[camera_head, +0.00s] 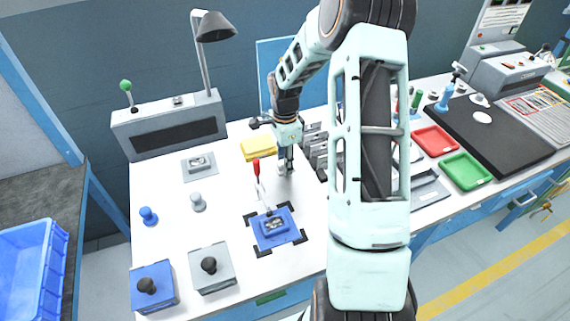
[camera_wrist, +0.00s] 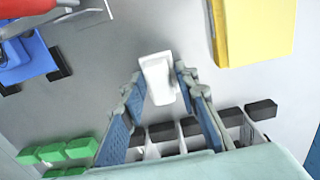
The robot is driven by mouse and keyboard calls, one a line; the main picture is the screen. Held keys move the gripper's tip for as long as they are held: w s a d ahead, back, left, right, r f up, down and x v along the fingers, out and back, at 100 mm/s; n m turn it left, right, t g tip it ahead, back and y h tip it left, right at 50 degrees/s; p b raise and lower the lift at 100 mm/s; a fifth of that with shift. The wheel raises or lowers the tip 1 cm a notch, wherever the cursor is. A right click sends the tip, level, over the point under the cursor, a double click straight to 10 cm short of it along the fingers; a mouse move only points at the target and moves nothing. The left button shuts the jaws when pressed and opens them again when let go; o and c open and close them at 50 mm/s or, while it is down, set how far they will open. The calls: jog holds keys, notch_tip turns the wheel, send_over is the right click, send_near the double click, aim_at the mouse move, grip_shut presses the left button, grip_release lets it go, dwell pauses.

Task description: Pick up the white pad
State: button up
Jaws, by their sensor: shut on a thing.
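The white pad (camera_wrist: 157,76) shows in the wrist view as a small pale block between my two blue-padded fingertips. My gripper (camera_wrist: 161,90) is shut on it. In the head view my gripper (camera_head: 286,168) points down at the white bench top, to the right of the red-handled tool and in front of the yellow block. The pad is small there and partly hidden by the fingers. I cannot tell whether it touches the bench.
The yellow block (camera_head: 257,149) stands close behind my gripper. A red-handled tool (camera_head: 257,167) and a blue fixture (camera_head: 285,236) are to the left and front. A dark slotted rack (camera_head: 318,150) is at the right. The bench's front-left has several knobs.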

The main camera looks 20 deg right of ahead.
jog(key=shift+r, duration=0.45)
notch_tip(320, 180, up, 2)
jog(key=shift+r, duration=0.25)
jog(key=s+d+r, duration=0.1)
jog(key=s+r, duration=0.3)
jog(key=s, duration=0.3)
jog(key=s+d+r+b, duration=0.1)
jog(key=s+d+r, duration=0.1)
jog(key=s+r, duration=0.3)
jog(key=shift+s+r, duration=0.25)
jog(key=shift+s, duration=0.6)
jog(key=o, duration=0.3)
jog(key=shift+c, duration=1.4)
jog(key=shift+a, duration=0.1)
